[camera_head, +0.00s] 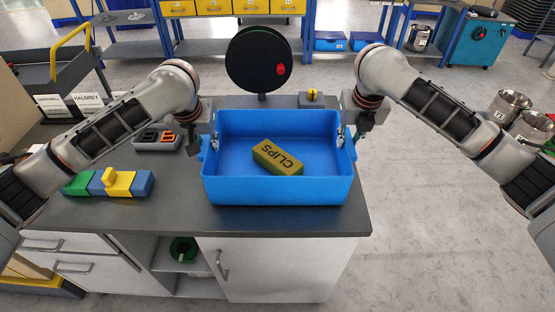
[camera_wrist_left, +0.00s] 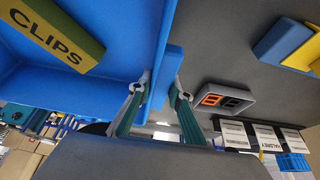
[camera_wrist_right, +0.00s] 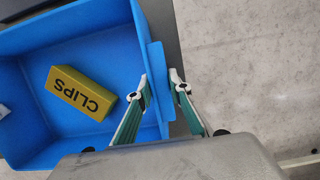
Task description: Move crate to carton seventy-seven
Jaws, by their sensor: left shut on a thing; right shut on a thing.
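A blue open crate (camera_head: 278,190) sits on or just above the dark worktop, and I cannot tell which. A yellow-green box marked CLIPS (camera_head: 277,157) lies inside it. My left gripper (camera_head: 203,143) is shut on the crate's left side; in the left wrist view its fingers (camera_wrist_left: 160,88) straddle the blue handle tab. My right gripper (camera_head: 355,138) is shut on the crate's right side; in the right wrist view its fingers (camera_wrist_right: 163,88) straddle the other tab. No carton marked seventy-seven is readable in these views.
A dark worktop (camera_head: 300,221) lies under the crate. Blue, yellow and green blocks (camera_head: 137,183) and a digit display (camera_head: 155,138) stand left. A black disc (camera_head: 259,60) and a small yellow-topped box (camera_head: 311,98) are behind. Metal pots (camera_head: 509,106) stand far right. Open floor (camera_head: 430,230) lies right.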

